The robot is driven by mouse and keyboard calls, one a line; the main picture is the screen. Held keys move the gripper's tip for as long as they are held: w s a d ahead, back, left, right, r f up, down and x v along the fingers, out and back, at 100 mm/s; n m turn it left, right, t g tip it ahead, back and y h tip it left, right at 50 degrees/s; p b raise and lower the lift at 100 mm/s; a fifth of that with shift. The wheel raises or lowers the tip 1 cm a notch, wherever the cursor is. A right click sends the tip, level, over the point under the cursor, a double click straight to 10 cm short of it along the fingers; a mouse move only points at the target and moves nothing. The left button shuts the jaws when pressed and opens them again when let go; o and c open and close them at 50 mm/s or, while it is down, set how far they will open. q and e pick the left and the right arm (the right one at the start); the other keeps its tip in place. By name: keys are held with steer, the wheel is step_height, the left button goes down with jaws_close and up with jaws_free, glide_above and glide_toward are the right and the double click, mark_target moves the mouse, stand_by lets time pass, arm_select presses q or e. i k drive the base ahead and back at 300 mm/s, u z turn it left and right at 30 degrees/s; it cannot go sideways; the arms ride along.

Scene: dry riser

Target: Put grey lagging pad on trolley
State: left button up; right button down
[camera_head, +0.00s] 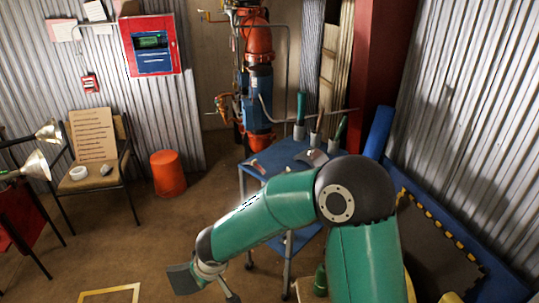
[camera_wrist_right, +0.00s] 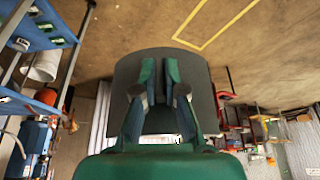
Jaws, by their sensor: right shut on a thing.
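The grey lagging pad (camera_wrist_right: 203,88) is a dark, slightly curved sheet, held in my right gripper (camera_wrist_right: 159,68) in the right wrist view. In the head view the pad (camera_head: 183,279) hangs at the end of my right arm, with the gripper (camera_head: 210,273) at its right edge, over the floor to the lower left of the trolley. The blue trolley (camera_head: 252,173) stands at centre, apart from the pad. It also shows at the left of the right wrist view (camera_wrist_right: 35,42). My arm hides part of the trolley. My left gripper is out of view.
The trolley top carries a grey curved piece (camera_head: 312,157) and pots with green-handled tools (camera_head: 299,131). Orange and blue pipework (camera_head: 258,85) rises behind. An orange bin (camera_head: 168,173) and a chair (camera_head: 103,178) stand left. A yellow outline (camera_head: 110,293) marks open floor.

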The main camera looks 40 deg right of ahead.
mark_target(288, 150)
steer(key=u, duration=0.1)
steer(key=i, duration=1.5)
steer(key=z, duration=1.9)
steer(key=i, duration=0.55)
steer(key=u, duration=0.05)
